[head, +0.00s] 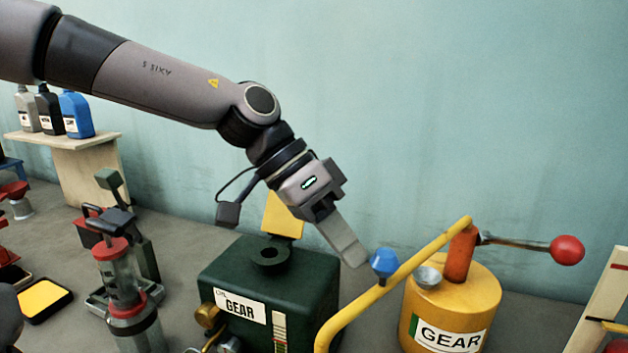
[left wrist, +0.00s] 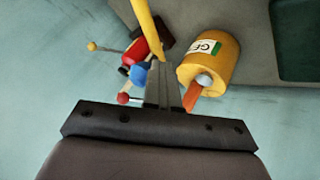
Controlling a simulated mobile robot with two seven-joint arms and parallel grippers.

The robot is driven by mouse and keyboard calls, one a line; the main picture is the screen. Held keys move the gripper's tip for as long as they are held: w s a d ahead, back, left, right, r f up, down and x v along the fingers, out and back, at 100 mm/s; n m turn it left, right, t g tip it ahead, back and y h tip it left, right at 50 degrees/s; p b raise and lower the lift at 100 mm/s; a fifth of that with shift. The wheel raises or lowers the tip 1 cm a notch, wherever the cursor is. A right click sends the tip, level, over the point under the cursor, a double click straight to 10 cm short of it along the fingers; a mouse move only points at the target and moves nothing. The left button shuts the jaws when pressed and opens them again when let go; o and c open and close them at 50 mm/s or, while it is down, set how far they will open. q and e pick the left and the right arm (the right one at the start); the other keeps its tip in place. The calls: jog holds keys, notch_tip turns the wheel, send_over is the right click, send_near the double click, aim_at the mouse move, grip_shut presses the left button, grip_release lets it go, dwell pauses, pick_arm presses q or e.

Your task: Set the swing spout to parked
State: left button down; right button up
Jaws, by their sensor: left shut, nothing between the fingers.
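The swing spout (head: 418,260) is a yellow pipe with a blue knob (head: 384,263). It runs from the orange post (head: 460,256) on the yellow GEAR drum (head: 480,317) down and left, past the front right of the dark green GEAR tank (head: 312,279). My left gripper (head: 356,259) is shut and empty, pointing down, with its fingertips just left of the blue knob. I cannot tell whether they touch it. In the left wrist view the spout (left wrist: 146,25) and blue knob (left wrist: 138,74) show beside the fingers (left wrist: 165,85). My right gripper is not in view.
A lever with a red ball (head: 567,250) sticks out right of the post. The tank has a round filler neck (head: 270,255) and a raised yellow flap (head: 283,216). A clear pump cylinder (head: 121,277) stands left of the tank. Bottles (head: 76,115) stand on a shelf at the back left.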

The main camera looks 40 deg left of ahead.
pick_arm(q)
jog(key=shift+s+d+f, duration=0.2)
jog(key=shift+s+d, duration=0.25)
jog(key=shift+d, duration=0.1)
jog(key=s+a+r, duration=0.4)
jog(key=a+r, duration=0.3)
jog(key=a, duration=0.2)
jog(key=shift+s+a+r, duration=0.15)
jog(key=shift+s, duration=0.1)
dwell(0.4)
dwell(0.5)
